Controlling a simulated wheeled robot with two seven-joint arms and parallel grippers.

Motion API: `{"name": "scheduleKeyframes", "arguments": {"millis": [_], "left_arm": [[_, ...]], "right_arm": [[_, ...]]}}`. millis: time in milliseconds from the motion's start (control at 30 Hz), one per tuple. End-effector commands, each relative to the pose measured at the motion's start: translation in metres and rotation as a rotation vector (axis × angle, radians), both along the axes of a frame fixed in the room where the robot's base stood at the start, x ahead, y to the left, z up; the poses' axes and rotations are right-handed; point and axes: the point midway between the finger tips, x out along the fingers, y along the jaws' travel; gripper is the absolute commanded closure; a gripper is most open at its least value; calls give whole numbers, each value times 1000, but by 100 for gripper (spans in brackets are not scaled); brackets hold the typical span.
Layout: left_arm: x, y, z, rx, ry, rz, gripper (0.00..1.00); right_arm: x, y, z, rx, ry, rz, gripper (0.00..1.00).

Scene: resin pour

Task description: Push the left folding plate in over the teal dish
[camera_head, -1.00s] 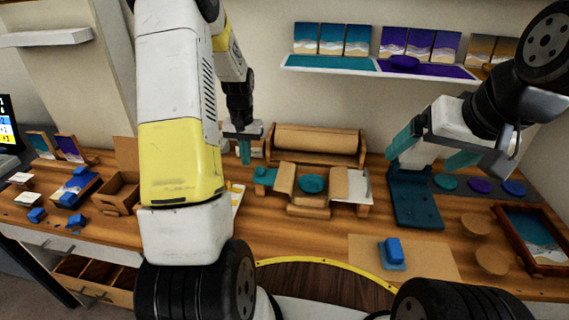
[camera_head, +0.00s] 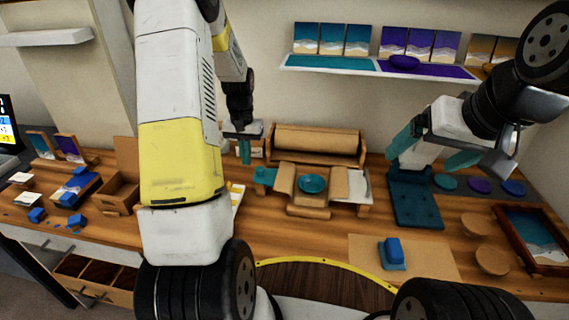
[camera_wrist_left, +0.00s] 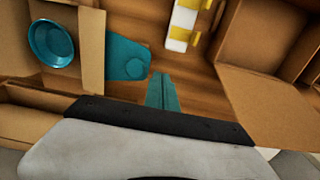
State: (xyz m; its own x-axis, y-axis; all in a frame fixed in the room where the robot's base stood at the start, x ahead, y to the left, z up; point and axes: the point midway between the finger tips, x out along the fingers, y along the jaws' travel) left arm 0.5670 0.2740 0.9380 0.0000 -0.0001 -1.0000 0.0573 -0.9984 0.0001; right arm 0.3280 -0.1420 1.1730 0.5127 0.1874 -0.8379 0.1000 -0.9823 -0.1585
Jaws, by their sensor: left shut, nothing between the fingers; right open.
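The teal dish (camera_head: 312,184) sits in the middle of a brown fixture on the bench, between two brown folding plates. The left folding plate (camera_head: 284,179) stands just left of the dish; its exact tilt is hard to tell. The dish also shows in the left wrist view (camera_wrist_left: 51,44), with a brown plate (camera_wrist_left: 91,45) beside it. My left gripper (camera_head: 245,152) is shut and empty, left of the left plate and apart from it. My right gripper (camera_head: 432,150) is open and empty, above the right side of the bench.
A teal tab (camera_head: 265,176) with a round knob lies between my left gripper and the left plate. A brown roller-like block (camera_head: 318,140) stands behind the fixture. An open brown box (camera_head: 118,192) is to the left. A teal stand (camera_head: 415,200) is to the right.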

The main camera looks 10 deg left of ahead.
Motion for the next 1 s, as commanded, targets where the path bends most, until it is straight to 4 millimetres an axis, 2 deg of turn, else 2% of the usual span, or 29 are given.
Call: {"name": "scheduleKeyframes", "arguments": {"millis": [267,800,1000], "left_arm": [[0,0,-6,0,1,0,100],[0,0,-38,0,2,0,100],[0,0,-40,0,0,0,100]], "right_arm": [[0,0,0,0,0,0,9],[0,0,0,0,0,0,9],[0,0,0,0,0,0,9]]}}
